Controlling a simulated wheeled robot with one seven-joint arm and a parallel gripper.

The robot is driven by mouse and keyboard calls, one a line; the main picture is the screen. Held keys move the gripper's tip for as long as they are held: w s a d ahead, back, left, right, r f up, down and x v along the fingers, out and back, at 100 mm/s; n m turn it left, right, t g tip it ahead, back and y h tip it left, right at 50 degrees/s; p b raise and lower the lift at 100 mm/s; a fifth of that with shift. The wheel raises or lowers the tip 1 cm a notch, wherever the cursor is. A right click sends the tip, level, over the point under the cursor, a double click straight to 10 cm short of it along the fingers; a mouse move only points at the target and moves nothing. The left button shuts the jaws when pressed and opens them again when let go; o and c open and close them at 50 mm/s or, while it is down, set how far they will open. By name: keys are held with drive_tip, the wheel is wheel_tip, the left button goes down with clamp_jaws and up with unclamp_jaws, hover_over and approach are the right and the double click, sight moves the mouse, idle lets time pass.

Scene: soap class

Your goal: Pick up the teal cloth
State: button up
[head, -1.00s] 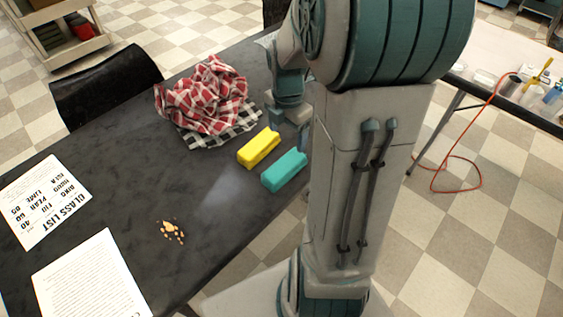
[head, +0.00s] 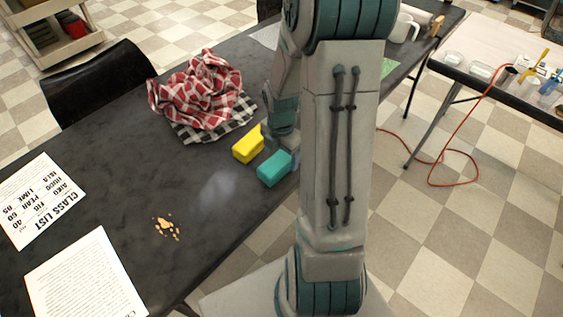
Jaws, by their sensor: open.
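The teal cloth (head: 274,168) looks like a small folded block and lies on the dark table near its right edge in the head view. A matching yellow block (head: 247,148) lies just up and left of it, close beside it. My gripper (head: 278,145) is open and points down just behind the teal cloth, close to the yellow block. My arm hides part of the gripper, and I cannot tell whether a finger touches either block.
A crumpled red-and-white checked cloth (head: 200,92) lies partly over a black-and-white checked cloth (head: 188,136) left of my gripper. Orange crumbs (head: 166,227) and printed sheets (head: 83,282) lie nearer. A black chair (head: 97,85) stands at the far side.

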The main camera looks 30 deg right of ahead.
wheel_tip(320, 180, down, 2)
drive_tip(key=c, duration=1.1)
drive_tip(key=shift+o, duration=0.2)
drive_tip(key=shift+r, duration=0.1)
